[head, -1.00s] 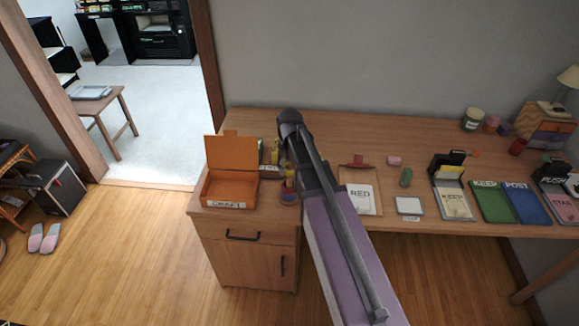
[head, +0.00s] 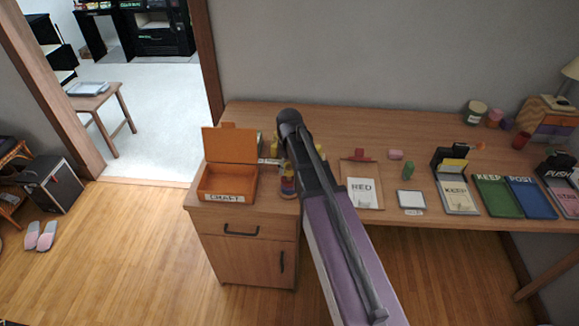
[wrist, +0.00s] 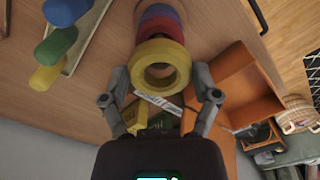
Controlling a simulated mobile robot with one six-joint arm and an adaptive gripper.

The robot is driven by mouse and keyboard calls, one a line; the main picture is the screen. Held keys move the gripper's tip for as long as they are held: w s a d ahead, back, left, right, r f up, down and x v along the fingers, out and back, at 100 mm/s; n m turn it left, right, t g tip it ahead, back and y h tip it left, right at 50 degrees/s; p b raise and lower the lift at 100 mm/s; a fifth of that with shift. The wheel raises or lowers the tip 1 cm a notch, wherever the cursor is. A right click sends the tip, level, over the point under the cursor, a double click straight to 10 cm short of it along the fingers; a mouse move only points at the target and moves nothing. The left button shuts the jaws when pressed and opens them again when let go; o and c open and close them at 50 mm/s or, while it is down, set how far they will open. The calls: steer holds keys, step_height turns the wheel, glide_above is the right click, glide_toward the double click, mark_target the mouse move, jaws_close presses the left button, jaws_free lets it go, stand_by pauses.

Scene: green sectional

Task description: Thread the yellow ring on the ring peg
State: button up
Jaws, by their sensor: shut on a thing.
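The yellow ring (wrist: 174,48) sits between the fingers of my gripper (wrist: 160,79) in the wrist view, its open hole facing the camera. My gripper is shut on it. Just beyond it a red ring (wrist: 158,26) and a blue-purple ring (wrist: 158,10) line up in a stack. The ring peg itself is hidden, and I cannot tell whether the yellow ring is around it. In the head view the coloured stack (head: 288,188) stands by the desk's left front, beside my arm, which hides the gripper.
An orange open-lidded box labelled CRAFT (head: 227,183) stands left of the stack. A rack with blue, green and yellow knobs (wrist: 55,46) is on the other side in the wrist view.

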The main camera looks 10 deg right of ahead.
steer(key=shift+f+b, duration=1.45)
steer(key=shift+f, duration=0.15)
steer(key=shift+f, duration=0.1)
steer(key=o, duration=0.7)
